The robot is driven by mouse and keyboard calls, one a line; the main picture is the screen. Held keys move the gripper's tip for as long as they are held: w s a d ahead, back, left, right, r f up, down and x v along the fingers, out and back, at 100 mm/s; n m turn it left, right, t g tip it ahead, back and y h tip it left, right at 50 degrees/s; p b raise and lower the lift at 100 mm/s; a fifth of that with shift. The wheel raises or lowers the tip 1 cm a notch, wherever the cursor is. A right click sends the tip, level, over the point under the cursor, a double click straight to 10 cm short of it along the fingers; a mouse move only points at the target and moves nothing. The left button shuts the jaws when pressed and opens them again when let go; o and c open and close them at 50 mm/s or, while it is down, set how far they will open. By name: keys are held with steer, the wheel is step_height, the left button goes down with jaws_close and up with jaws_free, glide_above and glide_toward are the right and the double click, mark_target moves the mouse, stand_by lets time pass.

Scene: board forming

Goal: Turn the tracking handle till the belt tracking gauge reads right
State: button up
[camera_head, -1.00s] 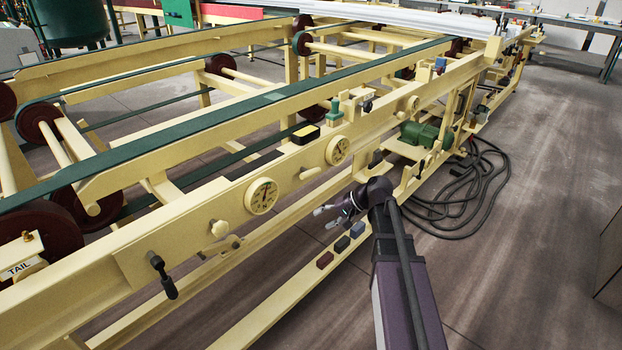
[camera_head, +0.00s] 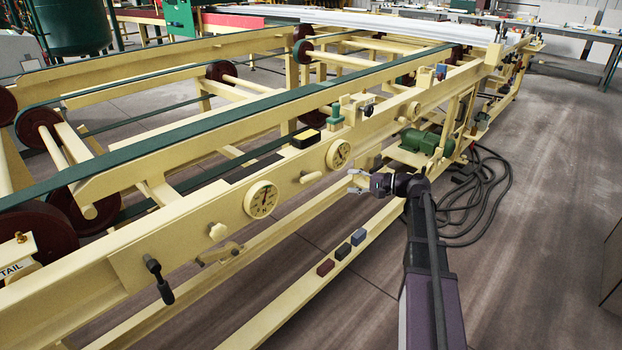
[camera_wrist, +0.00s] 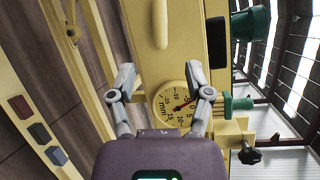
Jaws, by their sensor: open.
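A round cream gauge marked in mm (camera_wrist: 176,106) shows in the wrist view, partly behind my right finger; its exact reading is hard to tell. It appears to be the farther of two dials (camera_head: 339,154) on the cream side rail in the head view. A cream peg (camera_head: 311,177) sticks out left of it and shows at the top of the wrist view (camera_wrist: 160,22). A crank with a black grip (camera_head: 159,281) hangs at the rail's near end. Which one is the tracking handle is unclear. My gripper (camera_head: 353,182) is open and empty, in front of the rail, right of the peg.
A nearer dial (camera_head: 262,199) and a pale knob (camera_head: 217,231) sit on the rail. Dark red, black and blue blocks (camera_head: 342,251) lie on the lower beam. A green motor (camera_head: 425,141) and coiled black hose (camera_head: 482,190) are behind my arm. Floor at right is clear.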

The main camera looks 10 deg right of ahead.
mark_target(314, 178)
steer(key=b+x, duration=0.1)
steer(key=x, duration=1.2)
steer(key=shift+w+a+f+b, duration=0.1)
steer(key=shift+w+a+b, duration=0.05)
steer(key=shift+a+b, duration=0.2)
jaws_close()
